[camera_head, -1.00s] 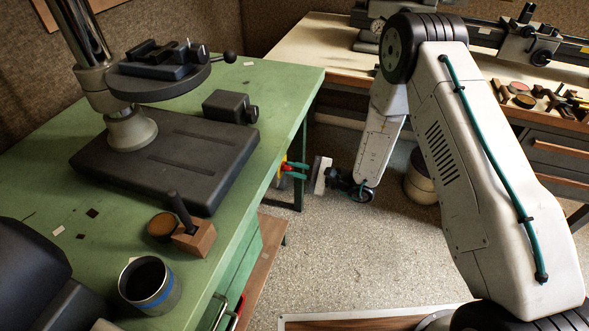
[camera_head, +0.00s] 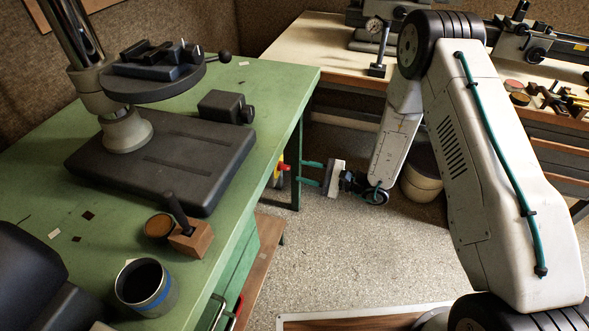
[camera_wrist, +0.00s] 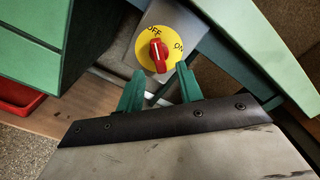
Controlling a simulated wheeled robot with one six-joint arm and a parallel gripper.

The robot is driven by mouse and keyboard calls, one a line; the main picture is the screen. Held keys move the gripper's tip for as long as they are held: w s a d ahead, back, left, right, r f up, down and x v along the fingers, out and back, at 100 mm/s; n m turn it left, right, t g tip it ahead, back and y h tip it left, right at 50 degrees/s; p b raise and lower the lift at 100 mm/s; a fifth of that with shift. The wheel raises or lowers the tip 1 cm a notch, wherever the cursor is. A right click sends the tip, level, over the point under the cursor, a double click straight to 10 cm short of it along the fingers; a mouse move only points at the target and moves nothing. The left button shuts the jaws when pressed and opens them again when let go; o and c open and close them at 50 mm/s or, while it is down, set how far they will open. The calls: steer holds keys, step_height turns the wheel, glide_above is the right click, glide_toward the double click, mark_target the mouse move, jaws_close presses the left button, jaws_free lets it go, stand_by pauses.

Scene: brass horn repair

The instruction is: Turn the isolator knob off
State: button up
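The isolator is a red knob (camera_wrist: 158,58) on a round yellow plate (camera_wrist: 143,50) with OFF and ON lettering. In the head view a small part of the yellow plate (camera_head: 279,172) shows at the green bench's right side. My gripper (camera_wrist: 160,78) is open, its two green fingers spread below the knob in the wrist view and apart from it. In the head view my gripper (camera_head: 302,172) faces the isolator with a gap between.
The green bench (camera_head: 290,95) carries a black stand (camera_head: 170,165), a wooden block (camera_head: 193,240) and a cup (camera_head: 148,287). A bench leg (camera_head: 297,165) is close to my fingers. A pale workbench (camera_head: 315,50) stands behind.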

steer(key=v, duration=0.2)
steer(key=shift+s+d, duration=0.1)
steer(key=shift+d, duration=0.2)
stand_by(0.3)
